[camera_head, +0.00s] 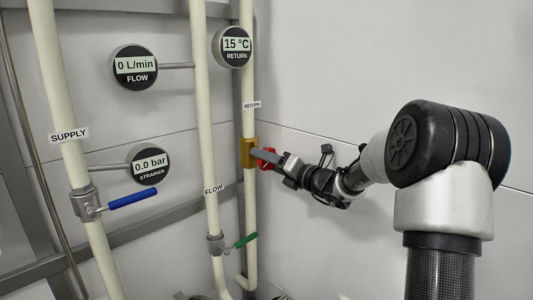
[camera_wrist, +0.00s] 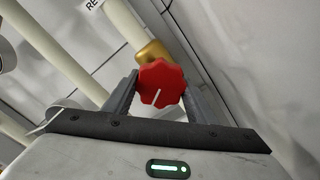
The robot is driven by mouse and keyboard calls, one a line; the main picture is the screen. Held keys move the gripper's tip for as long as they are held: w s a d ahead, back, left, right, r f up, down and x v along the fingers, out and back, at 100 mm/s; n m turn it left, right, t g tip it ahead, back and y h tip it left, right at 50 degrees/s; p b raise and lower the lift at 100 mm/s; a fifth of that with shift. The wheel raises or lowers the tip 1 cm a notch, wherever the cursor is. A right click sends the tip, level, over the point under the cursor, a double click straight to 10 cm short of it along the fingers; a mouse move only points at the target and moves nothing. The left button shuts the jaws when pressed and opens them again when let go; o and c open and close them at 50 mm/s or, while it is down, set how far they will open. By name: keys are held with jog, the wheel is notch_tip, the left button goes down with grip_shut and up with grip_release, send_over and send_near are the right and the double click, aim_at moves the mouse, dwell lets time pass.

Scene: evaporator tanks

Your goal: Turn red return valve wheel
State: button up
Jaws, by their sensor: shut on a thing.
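The red return valve wheel (camera_wrist: 160,84) is a lobed knob with a white line on its face, pointing down and slightly left in the wrist view. It sits on a brass valve body (camera_wrist: 152,52) on the return pipe. In the head view the red wheel (camera_head: 265,158) is partly hidden by my gripper, beside the brass body (camera_head: 249,152). My gripper (camera_wrist: 156,92) has a finger on each side of the wheel and is shut on it. My gripper (camera_head: 268,158) reaches the wheel from the right in the head view.
Supply pipe (camera_head: 66,120) with blue lever (camera_head: 133,199) and flow pipe (camera_head: 203,120) with green lever (camera_head: 245,240) stand left. Gauges read 0 L/min (camera_head: 135,67), 0.0 bar (camera_head: 149,165) and 15 °C (camera_head: 234,46). A plain wall panel (camera_head: 360,60) lies behind my arm.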

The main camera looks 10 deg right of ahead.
dwell(0.4)
jog(key=o, duration=1.1)
jog(key=shift+c, duration=0.2)
jog(key=v, duration=1.7)
jog(key=shift+s+b, duration=0.2)
jog(key=shift+b, duration=0.2)
jog(key=shift+d, duration=0.1)
